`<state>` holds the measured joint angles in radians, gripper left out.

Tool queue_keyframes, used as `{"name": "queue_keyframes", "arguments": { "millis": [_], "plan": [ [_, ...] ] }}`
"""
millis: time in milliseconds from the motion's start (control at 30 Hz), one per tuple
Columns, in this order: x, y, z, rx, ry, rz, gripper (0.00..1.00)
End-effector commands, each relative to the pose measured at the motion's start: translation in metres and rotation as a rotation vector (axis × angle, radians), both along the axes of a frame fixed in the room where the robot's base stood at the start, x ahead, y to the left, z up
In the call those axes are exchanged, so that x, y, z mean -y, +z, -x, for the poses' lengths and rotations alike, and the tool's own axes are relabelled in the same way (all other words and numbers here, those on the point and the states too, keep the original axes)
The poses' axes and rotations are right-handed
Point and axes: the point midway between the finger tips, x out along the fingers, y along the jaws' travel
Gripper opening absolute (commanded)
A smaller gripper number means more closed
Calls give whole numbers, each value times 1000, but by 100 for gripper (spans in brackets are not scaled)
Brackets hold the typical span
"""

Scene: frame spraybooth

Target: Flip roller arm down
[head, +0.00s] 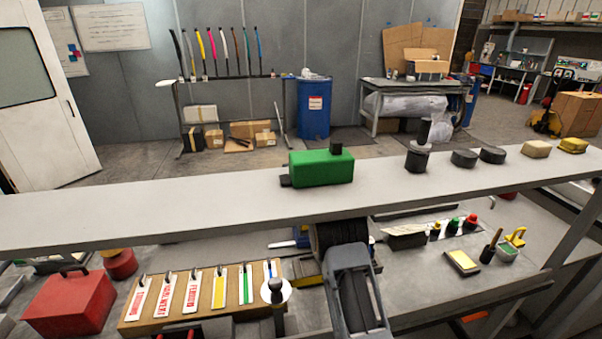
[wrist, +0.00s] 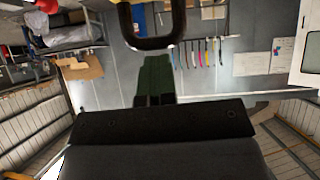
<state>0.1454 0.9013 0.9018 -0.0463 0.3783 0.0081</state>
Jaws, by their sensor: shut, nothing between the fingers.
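A green box-shaped unit (head: 321,168) sits on the long grey shelf, with a black block on top and a black stub at its left end. No part is clearly recognisable as a roller arm. My arm rises from the bottom of the head view toward the shelf, and my gripper's fingers are not clear there. In the wrist view, my gripper (wrist: 154,62) appears as two dark green-tinted blocks side by side, shut and empty, above a wide dark bar. A dark U-shaped loop (wrist: 153,42) shows above them; whether it touches anything is unclear.
A black cylinder post (head: 417,158), black pucks (head: 464,158) and pale blocks stand right on the shelf. Below, a red toolbox (head: 70,303), a board of labelled tools (head: 190,304) and a yellow sponge (head: 462,262) lie on a bench. The shelf's left part is bare.

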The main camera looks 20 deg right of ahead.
Motion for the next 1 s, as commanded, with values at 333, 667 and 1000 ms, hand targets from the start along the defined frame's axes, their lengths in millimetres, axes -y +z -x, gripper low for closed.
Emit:
{"name": "queue_keyframes", "arguments": {
  "millis": [333, 667, 1000],
  "plan": [
    [1, -12, 6, -25, -2, -2, 0],
    [-10, 6, 40, -4, 4, 2, 0],
    [-20, 10, 93, 2, 5, 2, 0]
  ]
}}
